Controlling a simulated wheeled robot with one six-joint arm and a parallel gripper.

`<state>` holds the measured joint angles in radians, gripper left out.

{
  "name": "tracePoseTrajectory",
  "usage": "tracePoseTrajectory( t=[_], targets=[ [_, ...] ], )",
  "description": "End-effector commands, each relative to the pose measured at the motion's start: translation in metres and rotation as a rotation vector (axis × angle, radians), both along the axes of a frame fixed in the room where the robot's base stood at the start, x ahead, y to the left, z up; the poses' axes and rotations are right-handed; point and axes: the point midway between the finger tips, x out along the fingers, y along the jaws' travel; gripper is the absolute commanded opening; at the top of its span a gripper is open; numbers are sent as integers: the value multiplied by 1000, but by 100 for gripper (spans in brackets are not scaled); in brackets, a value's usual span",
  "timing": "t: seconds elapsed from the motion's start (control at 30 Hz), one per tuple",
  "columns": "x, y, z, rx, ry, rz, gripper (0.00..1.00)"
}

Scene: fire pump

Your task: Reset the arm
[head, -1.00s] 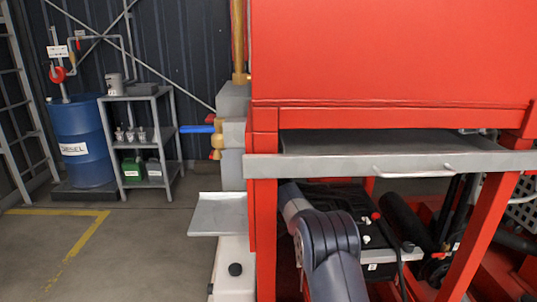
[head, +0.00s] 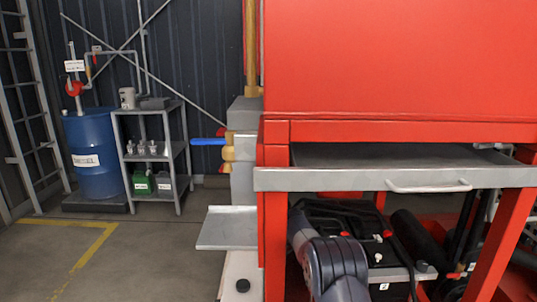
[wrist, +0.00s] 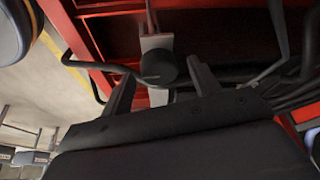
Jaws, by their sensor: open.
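My gripper (wrist: 160,85) shows in the wrist view with its two dark fingers apart and nothing between them. Behind the fingers are a black round knob-like part (wrist: 158,68) on a pale block and the underside of the red frame. I cannot tell how far the fingers are from these parts. In the head view my dark arm links rise at the bottom centre, in front of the black battery-like box under the red housing. My gripper is not visible in the head view.
The red pump housing (head: 400,60) fills the upper right. Below it a grey drawer front with a handle (head: 428,187) spans above my arm. A small grey shelf (head: 228,228) juts out left. A blue diesel drum (head: 93,155) and grey rack (head: 180,150) stand behind open floor.

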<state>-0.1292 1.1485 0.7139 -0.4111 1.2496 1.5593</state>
Motion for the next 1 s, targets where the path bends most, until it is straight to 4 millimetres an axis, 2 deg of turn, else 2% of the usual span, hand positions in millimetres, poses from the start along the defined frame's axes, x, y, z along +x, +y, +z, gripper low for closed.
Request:
tracePoseTrajectory(
  t=[0.17, 0.57, 0.63, 1.0],
  targets=[
    [1, 0, 23, 1, -4, -20, 59],
    [1, 1, 104, 2, -4, -20, 59],
    [-1, 1, 80, 0, 7, -20, 59],
    [0, 0, 6, -1, 3, -20, 59]
  ],
)
